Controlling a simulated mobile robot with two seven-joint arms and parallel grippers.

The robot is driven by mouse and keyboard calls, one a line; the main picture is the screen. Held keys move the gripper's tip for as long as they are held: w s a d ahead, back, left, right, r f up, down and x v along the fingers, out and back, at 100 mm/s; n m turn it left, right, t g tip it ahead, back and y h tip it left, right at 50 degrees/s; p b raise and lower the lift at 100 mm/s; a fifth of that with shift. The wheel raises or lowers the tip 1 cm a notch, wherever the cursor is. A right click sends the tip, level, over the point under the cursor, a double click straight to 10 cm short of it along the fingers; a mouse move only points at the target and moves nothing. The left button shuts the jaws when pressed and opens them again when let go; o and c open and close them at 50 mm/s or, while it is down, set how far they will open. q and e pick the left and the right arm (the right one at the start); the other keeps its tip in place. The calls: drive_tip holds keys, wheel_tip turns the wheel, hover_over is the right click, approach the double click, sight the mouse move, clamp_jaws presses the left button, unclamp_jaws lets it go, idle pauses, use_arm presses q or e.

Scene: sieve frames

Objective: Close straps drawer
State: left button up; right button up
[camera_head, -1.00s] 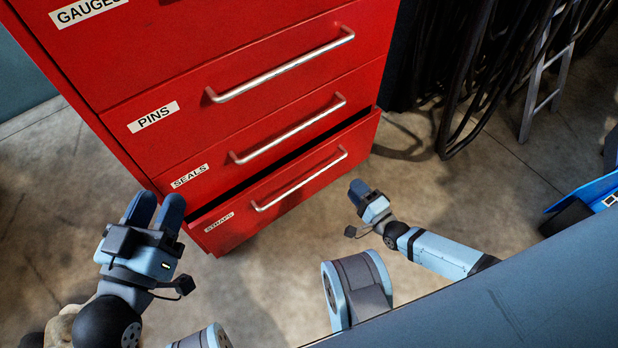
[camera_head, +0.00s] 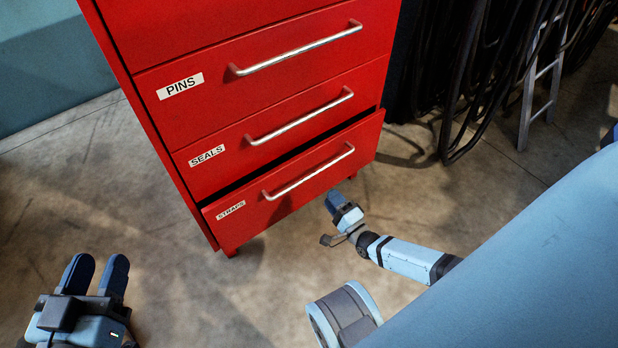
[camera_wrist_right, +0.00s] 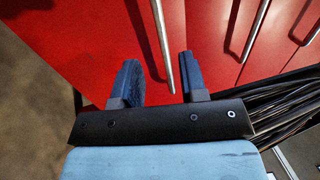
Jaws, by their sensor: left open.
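The red straps drawer (camera_head: 258,212) is the lowest one in view in the cabinet. It stands a little out, with a dark gap along its top edge. Its silver bar handle (camera_head: 310,173) runs across the front. My right gripper (camera_head: 334,197) is low in front of the drawer's right part. In the right wrist view my right gripper (camera_wrist_right: 160,62) is open, fingers apart, facing the red fronts. A silver handle (camera_wrist_right: 160,40), apparently of the straps drawer, shows between the fingers; contact is unclear. My left gripper (camera_head: 95,274) is open and empty at lower left, away from the cabinet.
The seals drawer (camera_head: 225,172) and pins drawer (camera_head: 220,105) above look shut. Black hoses (camera_head: 460,90) hang right of the cabinet, beside a ladder (camera_head: 540,85). The concrete floor (camera_head: 130,190) left of the cabinet is clear.

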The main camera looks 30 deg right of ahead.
sight(312, 173)
drive_tip(key=b+x, duration=0.2)
drive_tip(key=x, duration=0.8)
drive_tip(key=shift+w+a+b, duration=0.1)
drive_tip(key=shift+w+b, duration=0.05)
drive_tip(key=shift+b, duration=0.25)
use_arm(q)
drive_tip(key=shift+w+a+r+m+t+h, duration=0.15)
drive_tip(key=shift+w+a+m+t+h, duration=0.15)
drive_tip(key=shift+m, duration=0.25)
drive_tip(key=shift+w+a+r+m+t+h, duration=0.15)
drive_tip(key=shift+w+m+t, duration=0.2)
drive_tip(key=shift+m, duration=0.2)
use_arm(e)
clamp_jaws()
